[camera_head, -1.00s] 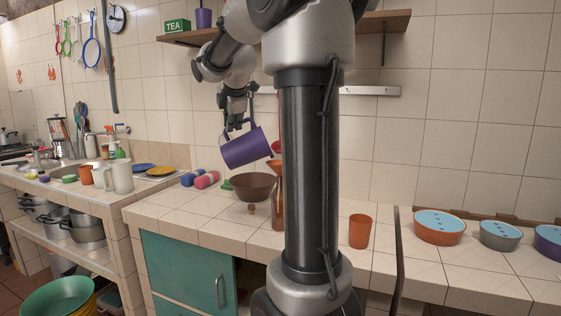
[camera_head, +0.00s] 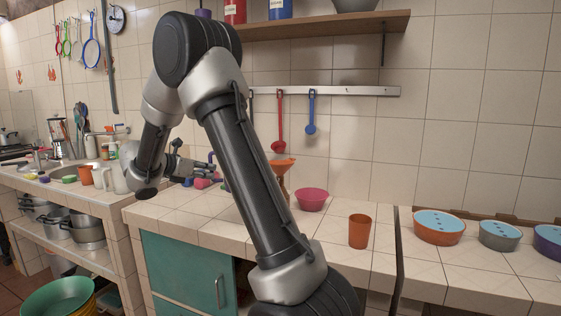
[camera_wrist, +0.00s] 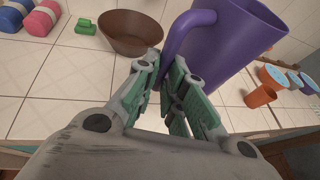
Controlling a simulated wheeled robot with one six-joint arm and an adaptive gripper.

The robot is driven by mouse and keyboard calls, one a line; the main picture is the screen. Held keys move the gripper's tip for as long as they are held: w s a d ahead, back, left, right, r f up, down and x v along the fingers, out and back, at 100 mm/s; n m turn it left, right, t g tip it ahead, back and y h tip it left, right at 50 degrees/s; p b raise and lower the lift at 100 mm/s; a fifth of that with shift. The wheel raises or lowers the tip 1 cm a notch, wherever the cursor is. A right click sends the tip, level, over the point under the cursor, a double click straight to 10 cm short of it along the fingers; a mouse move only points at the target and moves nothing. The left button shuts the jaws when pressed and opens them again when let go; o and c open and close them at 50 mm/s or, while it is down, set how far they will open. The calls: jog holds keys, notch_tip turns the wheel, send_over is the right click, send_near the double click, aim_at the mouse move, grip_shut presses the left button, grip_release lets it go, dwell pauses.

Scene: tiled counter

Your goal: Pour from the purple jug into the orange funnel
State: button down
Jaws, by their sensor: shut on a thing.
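The purple jug (camera_wrist: 225,45) fills the upper right of the wrist view. My gripper (camera_wrist: 168,80) is shut on its handle (camera_wrist: 185,35). I cannot tell the jug's tilt or contents. I cannot make out the funnel in the wrist view.
A brown bowl (camera_wrist: 128,35) stands beside the jug in the wrist view. A pink bowl (camera_head: 311,199) and an orange cup (camera_head: 359,231) stand right of the funnel. A red ladle (camera_head: 279,125) and a blue ladle (camera_head: 311,115) hang behind. Counter between cup and pink bowl is clear.

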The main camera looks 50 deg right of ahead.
jog(key=shift+w+r, duration=0.1)
jog(key=shift+r, duration=2.35)
jog(key=shift+a, duration=0.1)
